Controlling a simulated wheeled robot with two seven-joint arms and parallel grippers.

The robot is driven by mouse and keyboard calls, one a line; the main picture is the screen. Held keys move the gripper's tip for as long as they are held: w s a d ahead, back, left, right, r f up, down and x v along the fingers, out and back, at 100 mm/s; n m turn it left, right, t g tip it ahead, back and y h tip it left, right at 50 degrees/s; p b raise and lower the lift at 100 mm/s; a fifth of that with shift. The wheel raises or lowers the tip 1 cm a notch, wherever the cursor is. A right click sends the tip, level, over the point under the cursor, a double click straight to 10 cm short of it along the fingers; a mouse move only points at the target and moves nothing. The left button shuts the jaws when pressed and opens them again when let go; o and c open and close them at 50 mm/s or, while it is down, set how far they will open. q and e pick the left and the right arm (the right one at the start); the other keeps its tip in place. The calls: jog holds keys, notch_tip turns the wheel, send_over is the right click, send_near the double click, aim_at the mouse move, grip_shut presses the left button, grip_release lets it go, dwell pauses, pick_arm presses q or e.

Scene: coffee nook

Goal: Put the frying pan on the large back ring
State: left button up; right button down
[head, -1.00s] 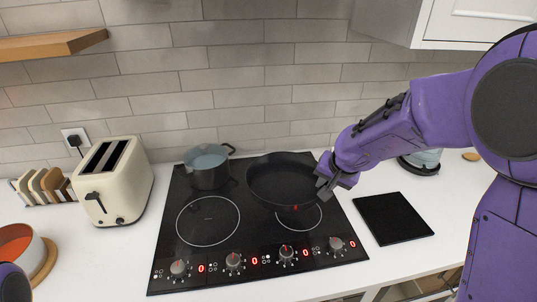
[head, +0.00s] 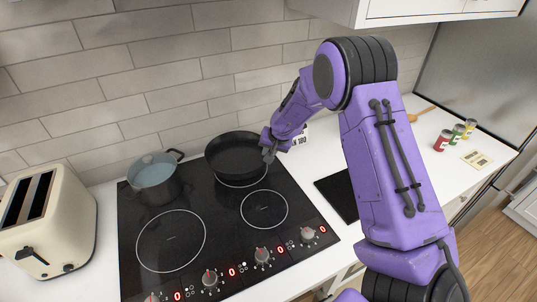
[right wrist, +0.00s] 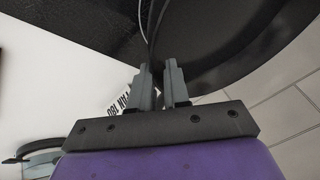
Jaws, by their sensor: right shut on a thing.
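The black frying pan (head: 234,152) is at the back right of the black hob (head: 205,210), over the back right ring (head: 240,184). The ring's front arc shows below the pan's near edge. I cannot tell whether the pan touches the glass. My right gripper (head: 270,148) is at the pan's right side, shut on it. In the right wrist view the pan (right wrist: 235,40) fills the upper right, and my right gripper's fingers (right wrist: 163,82) are close together at its edge; the handle is hidden. My left gripper is not in view.
A grey pot (head: 155,178) stands on the back left, close beside the pan. The front left ring (head: 170,240) and front right ring (head: 264,208) are bare. A cream toaster (head: 45,220) is left, a black mat (head: 338,196) right. The tiled wall (head: 190,70) is behind.

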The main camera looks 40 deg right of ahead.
jog(key=shift+w+d+f, duration=0.45)
jog(key=shift+w+f, duration=0.05)
jog(key=shift+f, duration=0.1)
notch_tip(320, 180, down, 3)
jog(key=shift+d+f+p, duration=0.1)
jog(key=shift+f+p, duration=0.05)
jog(key=shift+p, duration=0.35)
jog(key=shift+w+d+f, duration=0.1)
jog(key=shift+w+f, duration=0.05)
jog(key=shift+f, duration=0.05)
jog(key=c, duration=1.1)
grip_release()
jog(key=shift+s+f, duration=0.1)
jog(key=shift+s, duration=0.1)
